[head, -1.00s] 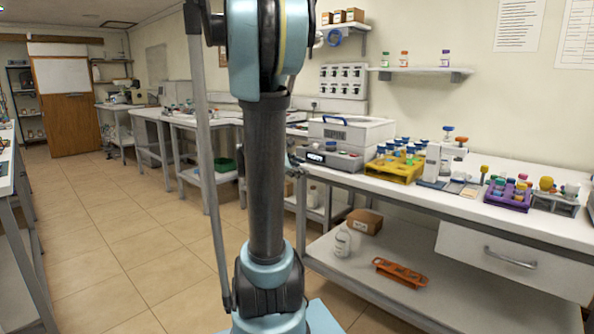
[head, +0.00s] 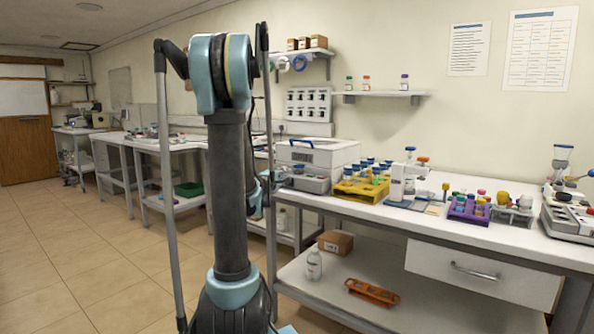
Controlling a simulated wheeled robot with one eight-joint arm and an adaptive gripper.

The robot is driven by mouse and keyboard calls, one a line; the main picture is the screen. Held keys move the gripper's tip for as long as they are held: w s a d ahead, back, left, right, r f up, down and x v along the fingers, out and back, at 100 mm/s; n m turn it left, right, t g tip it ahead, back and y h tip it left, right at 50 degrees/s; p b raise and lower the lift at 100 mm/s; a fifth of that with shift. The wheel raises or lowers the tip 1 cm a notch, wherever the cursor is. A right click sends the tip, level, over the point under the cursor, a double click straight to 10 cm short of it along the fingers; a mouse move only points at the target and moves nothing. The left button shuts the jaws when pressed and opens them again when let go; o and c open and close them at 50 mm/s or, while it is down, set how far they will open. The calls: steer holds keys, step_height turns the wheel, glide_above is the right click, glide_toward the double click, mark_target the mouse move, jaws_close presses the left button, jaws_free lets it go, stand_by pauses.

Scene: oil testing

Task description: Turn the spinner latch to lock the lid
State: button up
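The spinner (head: 308,183) is a grey-white box at the left end of the right-hand bench. Its pale lid (head: 322,152) has a blue handle on top and looks lowered, though I cannot tell if it is locked. The latch is too small to make out. My gripper (head: 278,177) seems to be at the spinner's left front side, small and partly hidden behind my own arm. I cannot see its fingers clearly, nor whether it touches the latch.
A yellow rack (head: 361,190) with blue-capped bottles stands close to the spinner's right. A white instrument (head: 407,181) and a purple rack (head: 468,209) stand farther right. The lower shelf holds a cardboard box (head: 335,242), a bottle (head: 314,264) and an orange rack (head: 371,292).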

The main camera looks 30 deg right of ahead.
mark_target(298, 167)
steer(key=x, duration=1.7)
steer(key=shift+w+d, duration=0.1)
steer(key=shift+d, duration=0.05)
steer(key=shift+c, duration=0.6)
jaws_close()
